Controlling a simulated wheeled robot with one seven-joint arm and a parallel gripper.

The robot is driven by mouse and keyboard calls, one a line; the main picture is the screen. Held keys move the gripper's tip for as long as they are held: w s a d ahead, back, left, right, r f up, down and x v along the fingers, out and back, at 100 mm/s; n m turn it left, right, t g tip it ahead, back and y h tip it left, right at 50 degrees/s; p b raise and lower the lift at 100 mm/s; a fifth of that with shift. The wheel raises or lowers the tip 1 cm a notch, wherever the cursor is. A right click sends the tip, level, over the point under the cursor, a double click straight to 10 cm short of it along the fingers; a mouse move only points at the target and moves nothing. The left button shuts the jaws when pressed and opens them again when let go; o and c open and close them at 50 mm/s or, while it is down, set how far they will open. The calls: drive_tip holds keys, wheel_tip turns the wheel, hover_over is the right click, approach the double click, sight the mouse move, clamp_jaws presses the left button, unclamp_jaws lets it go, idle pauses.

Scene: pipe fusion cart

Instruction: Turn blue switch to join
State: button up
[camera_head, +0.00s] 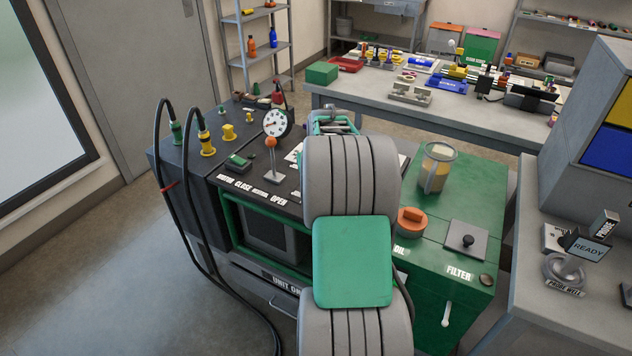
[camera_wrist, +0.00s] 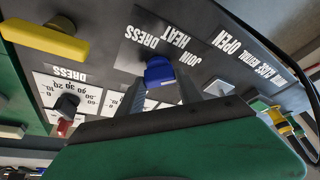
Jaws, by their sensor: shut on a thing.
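The blue switch (camera_wrist: 160,71) is on the dark control panel, seen upside down in the wrist view. Labels reading DRESS, HEAT and JOIN (camera_wrist: 186,60) are printed around it. My gripper (camera_wrist: 161,84) has its two grey fingers on either side of the blue switch and is shut on it. I cannot tell which label the switch points to. In the head view my arm covers the switch and the gripper.
A yellow handle (camera_wrist: 45,38), a black knob (camera_wrist: 67,103) and a red knob (camera_wrist: 65,128) are near the switch. On the cart, an orange-topped lever (camera_head: 272,160) and a gauge (camera_head: 277,123) stand left of my arm. A clear jar (camera_head: 437,167) stands to the right.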

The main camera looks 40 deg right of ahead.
idle(0.5)
drive_tip(key=o, duration=1.4)
drive_tip(key=shift+r, duration=0.15)
drive_tip(key=v, duration=0.7)
drive_tip(key=shift+s+a+r, duration=0.1)
drive_tip(key=shift+a+r, duration=0.05)
drive_tip(key=shift+r, duration=0.1)
